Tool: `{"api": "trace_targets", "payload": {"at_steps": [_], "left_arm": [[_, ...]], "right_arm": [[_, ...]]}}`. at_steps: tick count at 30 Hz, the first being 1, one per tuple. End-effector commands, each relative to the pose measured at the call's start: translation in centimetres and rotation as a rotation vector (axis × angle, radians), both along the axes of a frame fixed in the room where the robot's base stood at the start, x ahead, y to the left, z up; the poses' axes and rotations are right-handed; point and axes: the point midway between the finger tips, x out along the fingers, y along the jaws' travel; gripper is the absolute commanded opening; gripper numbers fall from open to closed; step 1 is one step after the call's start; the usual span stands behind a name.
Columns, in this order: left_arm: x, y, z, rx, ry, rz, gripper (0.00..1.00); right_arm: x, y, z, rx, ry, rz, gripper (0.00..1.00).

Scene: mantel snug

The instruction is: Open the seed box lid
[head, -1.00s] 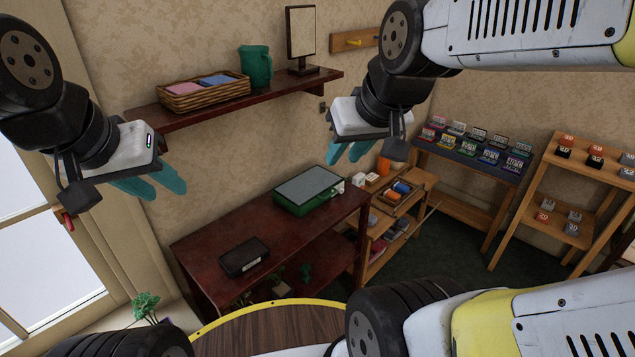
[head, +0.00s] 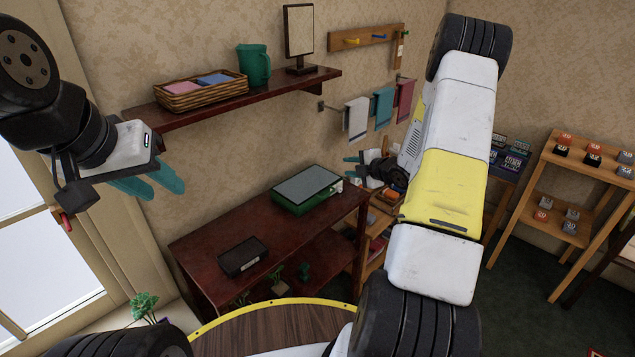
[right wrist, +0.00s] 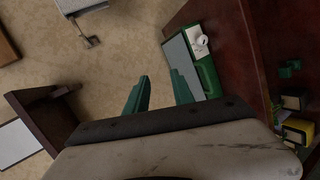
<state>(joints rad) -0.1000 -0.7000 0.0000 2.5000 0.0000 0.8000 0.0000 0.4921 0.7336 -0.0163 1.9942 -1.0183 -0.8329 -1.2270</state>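The green box with a flat grey lid, which I take for the seed box (head: 306,188), sits on the dark red table with its lid down. It also shows in the right wrist view (right wrist: 206,74), to the right of the fingers, with a small white item at its end. My right gripper (head: 347,170) is open and empty, beside the box's right end and a little above it; it shows in the right wrist view (right wrist: 160,84) with its teal fingers apart. My left gripper (head: 168,192) is open and empty in the air at the left, far from the box.
A black labelled box (head: 243,258) lies on the dark red table (head: 300,238). A wall shelf (head: 225,102) above holds a wicker basket (head: 200,92), a teal mug (head: 254,65) and a framed stand. Towels hang on the wall at the right. The table between the boxes is clear.

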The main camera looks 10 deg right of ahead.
Motion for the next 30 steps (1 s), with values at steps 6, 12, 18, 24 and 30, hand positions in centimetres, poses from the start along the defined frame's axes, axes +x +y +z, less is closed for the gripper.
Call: {"api": "trace_targets", "payload": {"at_steps": [6, 12, 18, 24, 30], "left_arm": [[0.0, 0.0, 0.0, 0.000, 0.000, 0.000, 0.36], [0.0, 0.0, 0.0, 0.000, 0.000, 0.000, 0.36], [0.0, 0.0, 0.0, 0.000, 0.000, 0.000, 0.36], [0.0, 0.0, 0.0, 0.000, 0.000, 0.000, 0.36], [0.0, 0.0, 0.0, 0.000, 0.000, 0.000, 0.36]], "right_arm": [[-2.7, 1.4, -7.8, -0.006, -0.158, 0.201, 0.29], [-4.2, 2.3, -9.8, 0.003, -0.239, 0.265, 0.29], [-2.6, 3.6, -10.2, 0.003, -0.248, 0.273, 0.29], [0.1, 5.3, -10.9, 0.003, -0.246, 0.272, 0.29], [1.7, 6.3, -11.4, 0.001, -0.245, 0.270, 0.29]]}}
